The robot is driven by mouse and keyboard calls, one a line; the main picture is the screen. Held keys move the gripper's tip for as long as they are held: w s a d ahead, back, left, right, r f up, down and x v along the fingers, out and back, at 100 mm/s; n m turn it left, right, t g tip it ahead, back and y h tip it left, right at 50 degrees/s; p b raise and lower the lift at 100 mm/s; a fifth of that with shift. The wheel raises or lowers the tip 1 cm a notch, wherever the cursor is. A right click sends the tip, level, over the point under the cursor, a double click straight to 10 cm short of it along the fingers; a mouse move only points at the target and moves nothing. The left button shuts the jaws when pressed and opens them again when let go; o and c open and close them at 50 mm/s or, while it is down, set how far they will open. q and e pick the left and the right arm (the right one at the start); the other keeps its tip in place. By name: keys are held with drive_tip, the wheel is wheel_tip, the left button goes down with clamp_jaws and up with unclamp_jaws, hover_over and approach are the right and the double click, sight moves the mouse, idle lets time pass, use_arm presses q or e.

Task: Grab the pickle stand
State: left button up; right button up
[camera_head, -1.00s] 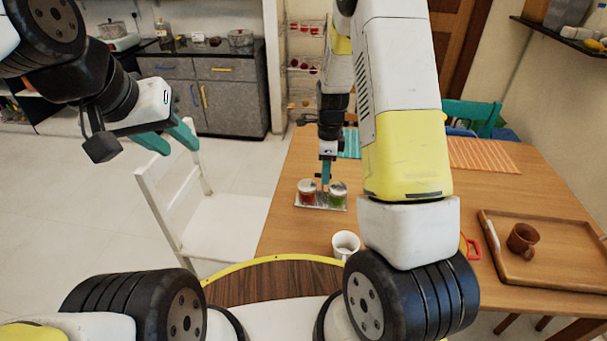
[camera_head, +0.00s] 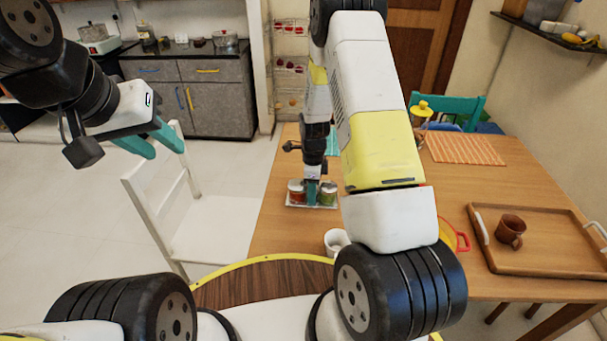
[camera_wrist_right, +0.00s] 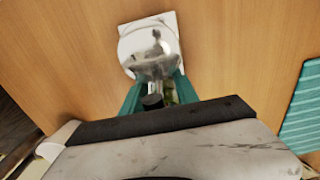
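The pickle stand is a small pale tray (camera_head: 298,206) with a red jar (camera_head: 296,190) and a green jar (camera_head: 328,191) on it, on the wooden table. My right gripper (camera_head: 312,193) is down at the stand, between the jars in the head view. In the right wrist view its teal fingers (camera_wrist_right: 158,92) are apart, with a dark knob and some green between them. A shiny jar lid (camera_wrist_right: 148,50) and the white tray edge (camera_wrist_right: 172,20) show beyond, hiding the rest of the stand. My left gripper (camera_head: 152,142) is open and empty, up over the floor at left.
A white mug (camera_head: 335,241) stands near the table's front edge, partly behind my right arm. A wooden tray (camera_head: 560,262) with a brown cup (camera_head: 510,231) lies at right. A white chair (camera_head: 205,225) is left of the table. A striped orange mat (camera_head: 465,149) lies at the back.

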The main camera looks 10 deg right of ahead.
clamp_jaws()
idle(1.3)
